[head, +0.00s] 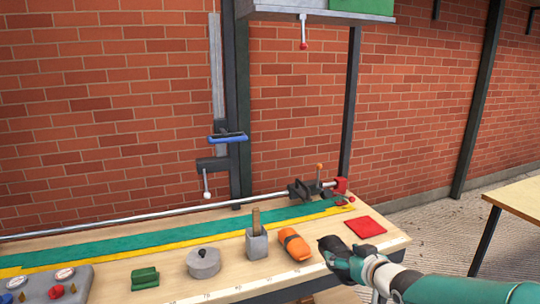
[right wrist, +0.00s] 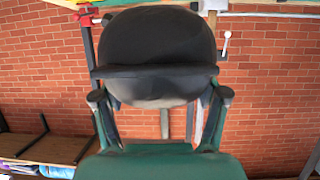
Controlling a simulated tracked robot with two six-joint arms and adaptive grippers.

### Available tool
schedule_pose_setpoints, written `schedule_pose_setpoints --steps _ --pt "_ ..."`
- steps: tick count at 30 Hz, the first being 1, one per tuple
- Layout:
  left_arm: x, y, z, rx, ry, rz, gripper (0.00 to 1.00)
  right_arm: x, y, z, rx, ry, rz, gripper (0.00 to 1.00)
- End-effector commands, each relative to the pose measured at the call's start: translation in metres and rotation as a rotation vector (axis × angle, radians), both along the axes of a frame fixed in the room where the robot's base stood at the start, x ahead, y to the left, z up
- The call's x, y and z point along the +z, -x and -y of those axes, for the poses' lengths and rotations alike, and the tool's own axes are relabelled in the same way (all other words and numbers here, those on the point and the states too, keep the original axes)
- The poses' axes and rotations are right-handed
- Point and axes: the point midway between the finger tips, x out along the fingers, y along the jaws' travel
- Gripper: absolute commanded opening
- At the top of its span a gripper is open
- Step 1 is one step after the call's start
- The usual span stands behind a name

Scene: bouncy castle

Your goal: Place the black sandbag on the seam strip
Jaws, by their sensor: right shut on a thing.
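The black sandbag (right wrist: 155,45) fills the upper middle of the right wrist view, with a dark band across it. My right gripper (right wrist: 155,74) is shut on it, one finger at each side. In the head view my right gripper (head: 343,256) is at the bench's front right, the sandbag mostly hidden at its dark tip. A long green strip (head: 150,237) with a yellow strip (head: 130,256) along its front edge lies on the bench; I take this as the seam strip. The gripper is in front of it, to the right. My left gripper is not in view.
A clamp (head: 315,188) stands at the strip's right end.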

Motion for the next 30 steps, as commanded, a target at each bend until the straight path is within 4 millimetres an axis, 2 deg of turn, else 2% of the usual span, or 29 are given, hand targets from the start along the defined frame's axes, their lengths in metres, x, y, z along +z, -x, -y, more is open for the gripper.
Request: schedule_pose_setpoints --steps 5,12,18,21,25,30 --pt "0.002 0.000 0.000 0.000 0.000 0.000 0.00 -0.038 0.009 -0.011 -0.001 -0.002 -0.001 0.03" --pt "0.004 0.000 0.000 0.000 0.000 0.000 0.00 -0.117 0.041 -0.044 0.000 0.001 -0.004 0.03" --pt "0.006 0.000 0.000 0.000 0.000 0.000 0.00 -0.166 0.070 -0.055 -0.062 0.003 -0.002 0.03" --pt "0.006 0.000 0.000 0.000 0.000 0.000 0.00 -0.181 0.081 -0.049 -0.119 0.003 0.000 0.03" --pt "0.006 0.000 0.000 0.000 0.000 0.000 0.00 -0.191 0.094 -0.027 -0.217 0.003 0.003 0.03" --pt "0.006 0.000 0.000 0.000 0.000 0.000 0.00 -0.178 0.095 0.005 -0.309 0.001 0.012 0.03"
